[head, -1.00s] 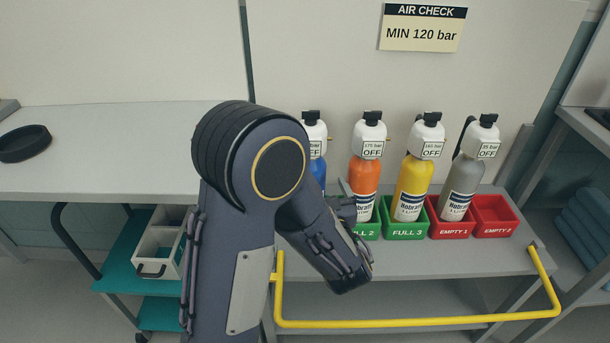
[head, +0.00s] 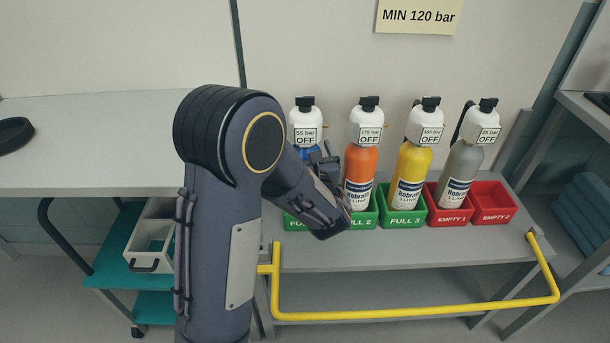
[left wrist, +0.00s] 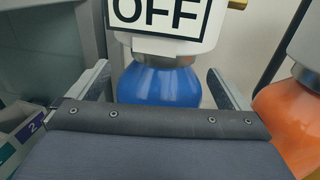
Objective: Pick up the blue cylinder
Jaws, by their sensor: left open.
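The blue cylinder (head: 307,154) has a white valve head with a black knob and a tag reading 55 bar OFF. It stands at the left end of the row in a green bin (head: 297,222), its lower part hidden by my left arm. My left gripper (head: 327,162) is open at the cylinder's upper body. In the left wrist view, the blue shoulder (left wrist: 160,85) shows between the two fingers (left wrist: 160,88), one on each side, just under the tag. I cannot tell whether either finger touches it. My right gripper is not in view.
An orange cylinder (head: 360,165) stands close on the right, then a yellow one (head: 410,170) and a grey one (head: 461,170). The last red bin (head: 490,203) is empty. A yellow rail (head: 420,312) runs along the front. A grey counter (head: 90,150) lies left.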

